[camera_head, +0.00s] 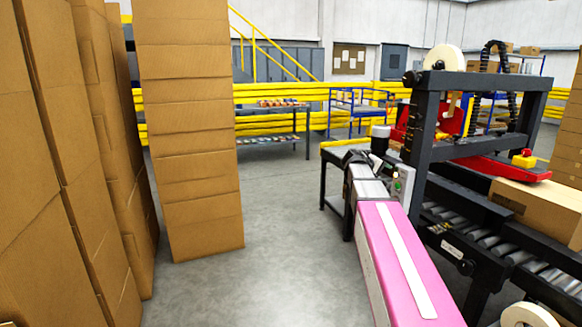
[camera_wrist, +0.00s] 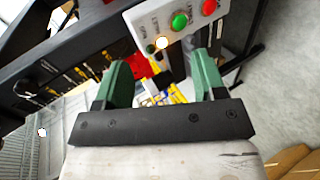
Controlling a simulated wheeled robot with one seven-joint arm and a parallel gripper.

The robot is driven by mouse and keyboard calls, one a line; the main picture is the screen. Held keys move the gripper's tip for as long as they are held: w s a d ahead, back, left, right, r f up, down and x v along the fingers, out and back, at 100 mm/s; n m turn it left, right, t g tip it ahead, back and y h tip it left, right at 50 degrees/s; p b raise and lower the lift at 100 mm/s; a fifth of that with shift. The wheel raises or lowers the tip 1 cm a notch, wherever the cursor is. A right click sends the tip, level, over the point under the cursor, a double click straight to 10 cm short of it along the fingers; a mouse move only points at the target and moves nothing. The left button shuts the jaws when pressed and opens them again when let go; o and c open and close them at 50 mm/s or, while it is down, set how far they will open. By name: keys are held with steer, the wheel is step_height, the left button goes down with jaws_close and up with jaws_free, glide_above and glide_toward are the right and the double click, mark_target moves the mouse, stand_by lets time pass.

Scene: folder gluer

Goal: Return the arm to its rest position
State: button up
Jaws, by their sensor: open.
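My gripper (camera_wrist: 163,72) shows in the wrist view with its two green fingers spread apart. Nothing is held between them. A grey control panel (camera_wrist: 150,26) is just beyond the fingertips, with a green button (camera_wrist: 179,21), a red button (camera_wrist: 209,7) and a lit pale button (camera_wrist: 162,43). I cannot tell whether a finger touches the panel. In the head view my arm stretches forward to the machine's near side, by the panel (camera_head: 406,180). The fingers cannot be made out there.
The dark machine frame (camera_head: 421,130) and its roller conveyor (camera_head: 490,258) stand at the right, with a cardboard box (camera_head: 535,207) on it. Tall carton stacks (camera_head: 190,130) fill the left. Open grey floor (camera_head: 270,240) lies between. A table (camera_head: 300,116) and yellow rails stand behind.

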steer(key=s+a+f+m+g+y, duration=0.1)
steer(key=s+a+f+y, duration=0.3)
steer(key=s+f, duration=0.5)
steer(key=s+a+f+m+g+y, duration=0.1)
steer(key=s+a+f+g+y, duration=0.1)
steer(key=s+a+f, duration=0.6)
steer(key=s+a+f+m+g+y, duration=0.1)
steer(key=s+a+f+y, duration=0.4)
steer(key=f, duration=1)
steer(key=s+a+g, duration=0.1)
steer(key=s+a, duration=0.1)
steer(key=s, duration=0.2)
steer(key=shift+s+f+m+y, duration=0.25)
steer(key=shift+s+m+y, duration=0.05)
steer(key=shift+s, duration=0.05)
